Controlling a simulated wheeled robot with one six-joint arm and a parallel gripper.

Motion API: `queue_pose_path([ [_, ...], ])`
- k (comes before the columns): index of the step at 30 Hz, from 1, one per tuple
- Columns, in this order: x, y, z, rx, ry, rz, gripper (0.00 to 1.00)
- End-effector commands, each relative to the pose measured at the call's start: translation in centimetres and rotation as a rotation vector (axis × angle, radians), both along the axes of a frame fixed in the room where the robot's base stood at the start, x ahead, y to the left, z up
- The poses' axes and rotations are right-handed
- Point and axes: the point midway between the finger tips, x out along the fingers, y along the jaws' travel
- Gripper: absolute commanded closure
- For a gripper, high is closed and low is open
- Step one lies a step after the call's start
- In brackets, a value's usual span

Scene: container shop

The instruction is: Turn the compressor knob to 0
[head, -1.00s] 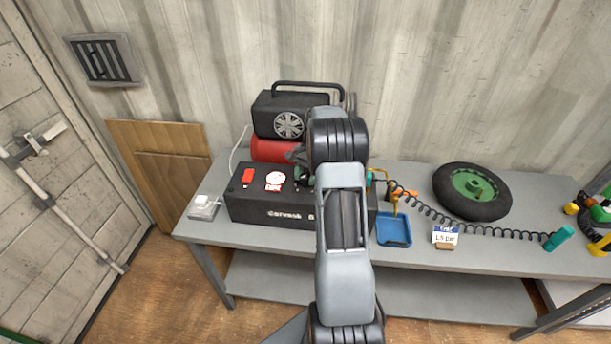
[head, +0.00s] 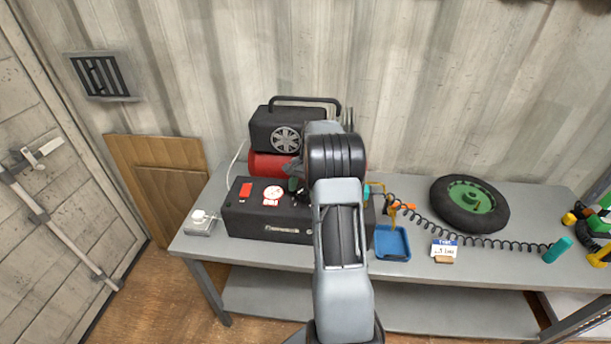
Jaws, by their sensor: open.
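The compressor has a black motor housing with a handle and fan (head: 278,128) above a red tank (head: 268,165). In front is its black control box (head: 262,221), with a red switch (head: 245,190) and a round red-and-white dial (head: 272,194). My arm covers the right part of the box. A small dark green part (head: 294,185) shows beside my wrist; I cannot tell whether it is the knob, and no knob setting is readable. My gripper (head: 294,169) is open, mostly hidden by my wrist, over the box; contact cannot be seen.
On the grey bench (head: 330,262) are a white plug unit (head: 201,224), a blue tray (head: 391,243), a small sign (head: 444,249) and a green-hubbed wheel (head: 469,204). A black coiled hose (head: 490,245) runs to a teal handle (head: 557,250). A corrugated wall stands behind.

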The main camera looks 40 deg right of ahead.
Motion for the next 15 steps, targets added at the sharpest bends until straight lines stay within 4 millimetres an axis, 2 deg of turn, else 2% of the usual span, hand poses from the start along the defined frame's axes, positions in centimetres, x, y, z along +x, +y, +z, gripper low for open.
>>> queue_pose_path([
  [5, 0.5, -1.1, 2.5, -0.004, -0.005, -0.001, 0.32],
  [15, 1.6, -3.4, 9.0, -0.002, -0.002, 0.000, 0.32],
])
